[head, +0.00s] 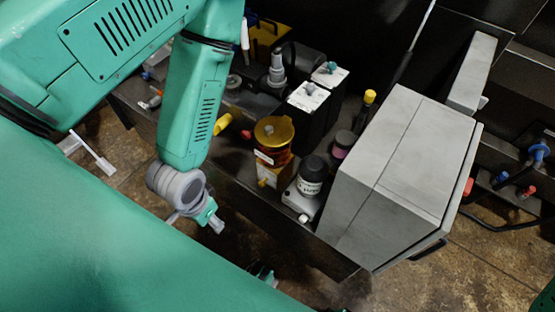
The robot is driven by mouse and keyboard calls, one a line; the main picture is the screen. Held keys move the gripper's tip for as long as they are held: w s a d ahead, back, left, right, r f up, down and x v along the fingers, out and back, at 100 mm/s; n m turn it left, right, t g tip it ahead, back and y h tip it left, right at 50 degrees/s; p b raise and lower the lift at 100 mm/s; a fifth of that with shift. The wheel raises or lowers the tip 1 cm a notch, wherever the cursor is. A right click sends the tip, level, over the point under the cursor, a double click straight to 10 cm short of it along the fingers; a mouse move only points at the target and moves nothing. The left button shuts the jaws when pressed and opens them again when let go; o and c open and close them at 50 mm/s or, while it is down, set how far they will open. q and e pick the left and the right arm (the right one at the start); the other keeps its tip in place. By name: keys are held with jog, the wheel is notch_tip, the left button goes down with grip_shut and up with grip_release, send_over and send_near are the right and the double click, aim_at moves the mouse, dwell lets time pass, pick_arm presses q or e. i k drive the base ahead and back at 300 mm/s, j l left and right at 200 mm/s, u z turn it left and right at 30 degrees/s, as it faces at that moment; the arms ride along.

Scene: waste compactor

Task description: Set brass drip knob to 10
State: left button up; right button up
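A brass-coloured round top (273,130) sits on an amber container on the dark bench. A small yellow-brass knob (263,182) shows low on the front of its base. I cannot tell which of these is the drip knob, and no scale or number is readable. My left gripper (214,220) points down in front of the bench edge, to the left of and below the container. It touches nothing that I can see, and its fingers are too small to judge.
A large grey box (392,170) blocks the right side. White-topped black units (308,96) stand behind. A yellow handle (222,124) lies to the left. Brown floor is open in front of the bench.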

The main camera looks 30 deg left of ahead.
aim_at(262, 183)
jog(key=k+j+u, duration=0.1)
jog(key=u, duration=0.25)
jog(key=k+j+u, duration=0.1)
jog(key=j+u, duration=0.15)
jog(key=u, duration=0.15)
jog(key=l+u, duration=0.1)
jog(key=l, duration=0.35)
jog(key=k+l, duration=0.15)
jog(key=l, duration=0.25)
jog(key=k+l+u, duration=0.15)
jog(key=l, duration=0.25)
jog(key=i+l, duration=0.05)
